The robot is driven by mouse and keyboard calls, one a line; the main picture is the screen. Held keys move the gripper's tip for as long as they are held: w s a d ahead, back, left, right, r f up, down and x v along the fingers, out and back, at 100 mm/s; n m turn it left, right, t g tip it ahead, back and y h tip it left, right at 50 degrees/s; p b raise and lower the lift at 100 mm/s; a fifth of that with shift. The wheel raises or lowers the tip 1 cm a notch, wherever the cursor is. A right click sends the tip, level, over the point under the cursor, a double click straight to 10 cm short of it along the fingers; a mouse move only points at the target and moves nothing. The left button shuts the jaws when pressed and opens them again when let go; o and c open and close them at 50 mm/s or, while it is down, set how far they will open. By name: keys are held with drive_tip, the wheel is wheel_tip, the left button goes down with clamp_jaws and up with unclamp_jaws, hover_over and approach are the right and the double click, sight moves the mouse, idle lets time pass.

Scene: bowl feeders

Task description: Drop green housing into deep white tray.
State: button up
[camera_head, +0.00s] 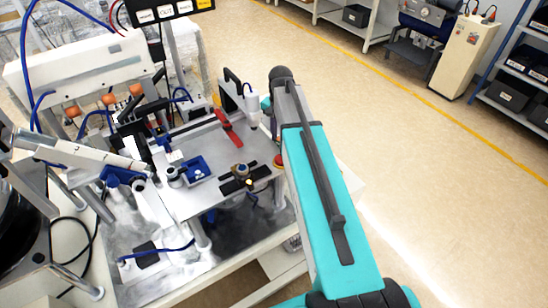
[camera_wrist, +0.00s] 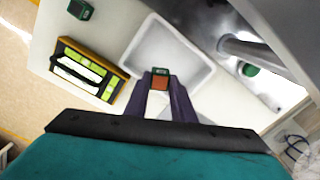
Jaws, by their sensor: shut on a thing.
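In the wrist view my gripper (camera_wrist: 160,95) is shut on a green housing (camera_wrist: 160,73) with an orange-brown face. The housing shows between the two dark fingertips. Behind it in this view is the deep white tray (camera_wrist: 207,72), with its raised rim and empty-looking floor. The housing overlaps the tray's lower middle in the picture; its height above the tray cannot be told. Another green piece (camera_wrist: 80,9) lies on the pale surface at the upper left. In the head view my teal arm hides the gripper, the housing and the tray.
A yellow-and-black box (camera_wrist: 89,70) with green parts stands left of the tray. A metal post (camera_wrist: 255,50) and another green piece (camera_wrist: 249,70) are to the right. In the head view, a machine plate (camera_head: 225,150) with fixtures lies left of my arm.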

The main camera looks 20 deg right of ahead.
drive_tip(key=o, duration=1.1)
drive_tip(key=shift+r, duration=0.1)
wheel_tip(320, 180, up, 14)
drive_tip(key=b, duration=0.3)
drive_tip(key=shift+f, duration=0.2)
idle(0.8)
